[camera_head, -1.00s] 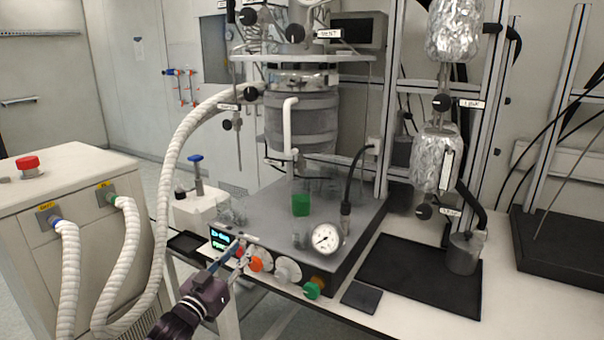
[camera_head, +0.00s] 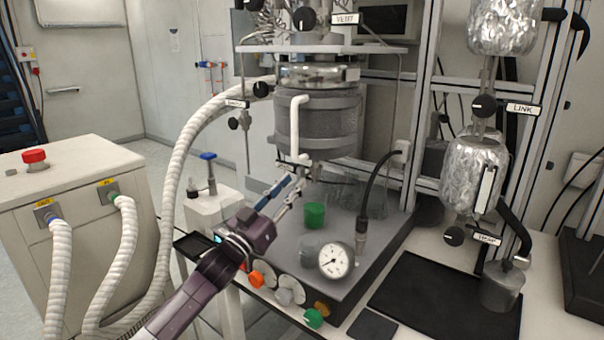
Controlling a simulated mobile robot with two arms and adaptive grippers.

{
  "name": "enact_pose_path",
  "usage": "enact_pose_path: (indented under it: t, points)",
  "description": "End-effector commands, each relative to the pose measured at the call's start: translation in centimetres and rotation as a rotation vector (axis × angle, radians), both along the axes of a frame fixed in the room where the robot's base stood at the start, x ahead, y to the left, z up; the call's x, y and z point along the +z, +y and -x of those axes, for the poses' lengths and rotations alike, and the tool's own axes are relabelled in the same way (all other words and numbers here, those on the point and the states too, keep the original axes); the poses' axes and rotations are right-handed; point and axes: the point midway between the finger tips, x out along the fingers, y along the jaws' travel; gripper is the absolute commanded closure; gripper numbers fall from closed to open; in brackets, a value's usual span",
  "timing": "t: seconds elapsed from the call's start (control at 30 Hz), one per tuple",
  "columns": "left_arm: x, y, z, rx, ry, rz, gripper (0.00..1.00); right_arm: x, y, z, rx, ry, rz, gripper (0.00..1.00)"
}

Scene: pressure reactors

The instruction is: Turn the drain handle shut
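My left gripper (camera_head: 296,183) reaches up from the lower left over the base plate. Its two fingers are apart and look empty, with tips just below and left of the fitting. I cannot tell whether they touch anything. My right gripper is not in view.
A green cup (camera_head: 314,215) and a pressure gauge (camera_head: 335,261) stand on the base plate (camera_head: 375,262), close right of my gripper. Coloured knobs (camera_head: 285,296) line its front edge. A thick white hose (camera_head: 184,165) passes at left. A black mat (camera_head: 425,305) lies at right.

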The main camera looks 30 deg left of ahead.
Motion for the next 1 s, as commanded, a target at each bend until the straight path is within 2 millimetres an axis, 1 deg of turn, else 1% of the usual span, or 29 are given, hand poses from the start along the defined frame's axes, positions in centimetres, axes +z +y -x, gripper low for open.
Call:
enact_pose_path:
  t: [0.03, 0.13, 0.3, 0.47, 0.67, 0.77, 0.9, 0.93, 1.0]
  points:
    - [0.6, 0.0, -0.8, 0.001, -0.002, 0.001, 0.73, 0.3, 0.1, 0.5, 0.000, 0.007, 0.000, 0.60]
    - [1.1, -0.1, -2.0, 0.001, -0.001, 0.001, 0.73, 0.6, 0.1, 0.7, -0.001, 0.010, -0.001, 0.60]
    - [1.5, -0.3, -3.5, 0.001, 0.001, 0.001, 0.73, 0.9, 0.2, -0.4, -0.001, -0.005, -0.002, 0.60]
    - [1.6, -0.3, -4.0, 0.000, 0.001, 0.000, 0.73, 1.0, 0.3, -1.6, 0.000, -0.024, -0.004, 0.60]
    - [1.6, -0.4, -4.0, 0.000, 0.001, 0.000, 0.73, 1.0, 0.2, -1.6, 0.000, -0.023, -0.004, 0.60]
    - [1.6, -0.4, -4.0, 0.000, 0.001, 0.000, 0.82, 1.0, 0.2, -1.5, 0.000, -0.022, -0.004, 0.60]
    - [1.6, -0.4, -4.0, 0.000, 0.001, 0.001, 0.97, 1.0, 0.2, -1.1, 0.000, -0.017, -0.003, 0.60]
    - [1.6, -0.4, -4.0, 0.000, 0.001, 0.001, 1.00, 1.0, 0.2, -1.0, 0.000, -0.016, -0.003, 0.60]
    - [1.6, -0.3, -4.0, 0.000, 0.001, 0.001, 1.00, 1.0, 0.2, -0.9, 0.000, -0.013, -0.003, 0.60]
